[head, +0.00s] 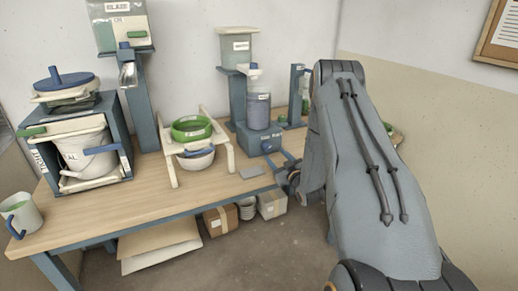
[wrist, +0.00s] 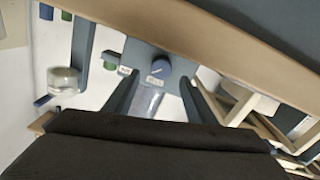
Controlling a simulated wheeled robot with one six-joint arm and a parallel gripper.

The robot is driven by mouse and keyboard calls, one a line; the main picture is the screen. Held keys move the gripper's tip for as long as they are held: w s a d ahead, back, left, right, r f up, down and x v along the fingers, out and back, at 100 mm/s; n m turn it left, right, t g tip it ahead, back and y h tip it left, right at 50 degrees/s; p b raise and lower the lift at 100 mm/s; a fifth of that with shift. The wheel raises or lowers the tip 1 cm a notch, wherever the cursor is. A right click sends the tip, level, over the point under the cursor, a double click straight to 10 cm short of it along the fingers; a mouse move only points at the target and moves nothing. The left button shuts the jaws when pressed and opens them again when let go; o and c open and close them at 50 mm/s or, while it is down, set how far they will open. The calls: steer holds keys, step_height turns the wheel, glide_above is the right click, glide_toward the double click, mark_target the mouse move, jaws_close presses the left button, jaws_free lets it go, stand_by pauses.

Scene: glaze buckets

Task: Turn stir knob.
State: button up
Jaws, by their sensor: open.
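The stir knob (wrist: 161,67) is a small round blue-grey knob on the front of a blue stirrer stand (head: 258,139). In the wrist view it lies between and beyond the two fingers of my gripper (wrist: 158,97), which are apart with nothing visible between them. In the head view my gripper (head: 283,172) is at the bench's front edge, just right of and below the stand's front; the knob (head: 267,146) is small there. A labelled blue-grey container (head: 258,111) stands on the stand. I cannot tell the knob's setting.
A cream rack (head: 170,156) with a green sieve (head: 192,128) stands left of the stirrer. A blue post (head: 296,95) stands behind, to the right. Cardboard boxes (head: 221,219) sit under the bench.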

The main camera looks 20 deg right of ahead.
mark_target(268, 148)
steer(key=w+p, duration=0.1)
steer(key=w, duration=0.5)
steer(key=shift+w+a, duration=0.15)
steer(key=shift+w, duration=0.25)
steer(key=shift+c, duration=0.4)
